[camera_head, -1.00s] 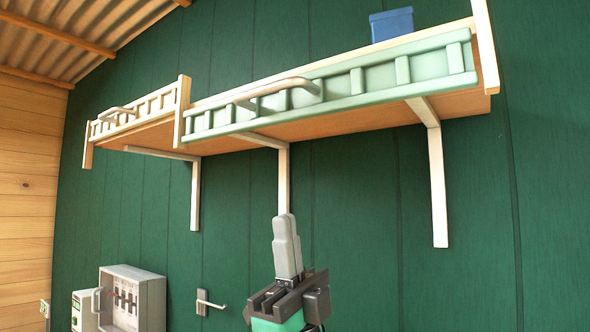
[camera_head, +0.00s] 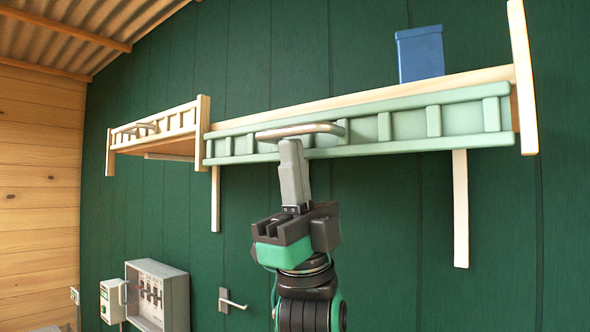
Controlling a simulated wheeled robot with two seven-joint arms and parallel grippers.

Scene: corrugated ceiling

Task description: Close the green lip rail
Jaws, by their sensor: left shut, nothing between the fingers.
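The green lip rail (camera_head: 408,125) is a pale green slatted panel along the front of the right part of a wall shelf, between two cream posts. Its metal bar handle (camera_head: 325,128) sticks out near the middle-left. My left gripper (camera_head: 291,143) points up with its fingers shut and empty. Its fingertips overlap the underside of the handle in the picture; I cannot tell whether they touch it. My right gripper is not in view.
A cream rail (camera_head: 160,124) with its own handle fronts the left shelf part. A blue container (camera_head: 420,54) stands on the shelf. A grey open box (camera_head: 160,292) and a wall hook (camera_head: 232,303) are on the green wall below.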

